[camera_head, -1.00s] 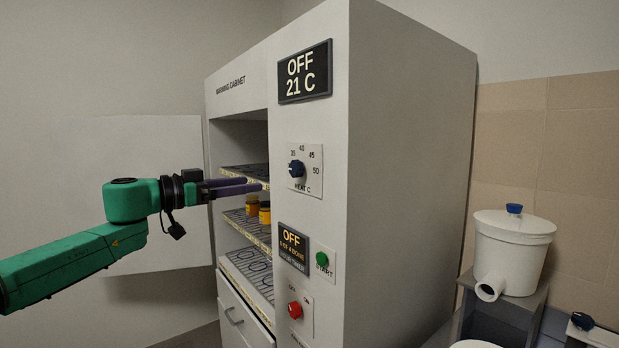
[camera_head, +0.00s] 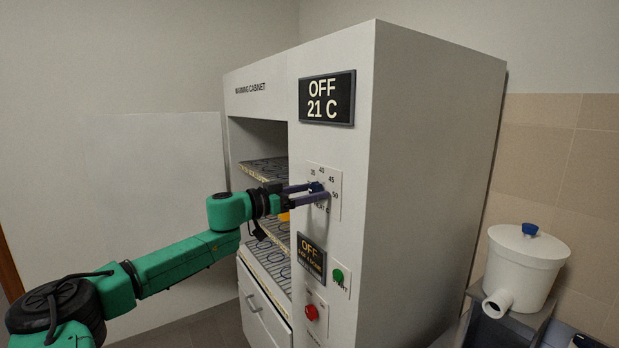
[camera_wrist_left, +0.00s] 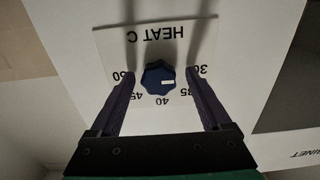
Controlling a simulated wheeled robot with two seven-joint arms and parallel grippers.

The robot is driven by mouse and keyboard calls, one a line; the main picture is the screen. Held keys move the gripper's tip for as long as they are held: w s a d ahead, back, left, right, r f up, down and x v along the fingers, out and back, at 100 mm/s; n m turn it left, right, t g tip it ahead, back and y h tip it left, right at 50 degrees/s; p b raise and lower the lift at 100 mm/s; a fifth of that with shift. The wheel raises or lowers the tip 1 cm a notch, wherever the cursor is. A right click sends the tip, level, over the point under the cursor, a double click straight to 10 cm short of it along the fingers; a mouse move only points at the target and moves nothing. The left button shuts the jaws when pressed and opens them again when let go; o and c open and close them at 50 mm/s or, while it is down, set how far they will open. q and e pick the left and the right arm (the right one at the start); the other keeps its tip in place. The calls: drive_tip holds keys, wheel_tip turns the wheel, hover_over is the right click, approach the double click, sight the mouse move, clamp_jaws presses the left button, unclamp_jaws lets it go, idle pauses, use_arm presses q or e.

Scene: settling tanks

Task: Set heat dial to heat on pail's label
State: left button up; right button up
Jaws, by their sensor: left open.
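The heat dial (camera_head: 316,187) is a dark blue lobed knob on a white scale plate on the warming cabinet's (camera_head: 430,150) front. In the left wrist view the dial (camera_wrist_left: 157,76) appears upside down, with marks from 30 to 50. Its small white mark points between 30 and 35, nearer 35. My left gripper (camera_head: 319,191) is open, one finger on each side of the dial; the wrist view shows gaps between fingers and knob. The display (camera_head: 326,98) reads OFF, 21 C. No pail label is readable in these views. My right gripper is out of view.
Below the dial are a timer display (camera_head: 311,256), a green start button (camera_head: 339,277) and a red knob (camera_head: 311,312). Left of the panel are open shelves, with a yellow jar partly hidden by my gripper. A white lidded vessel with a spout (camera_head: 525,262) stands at right.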

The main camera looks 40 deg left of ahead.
use_arm(q)
drive_tip(key=shift+w+d+f, duration=0.1)
clamp_jaws()
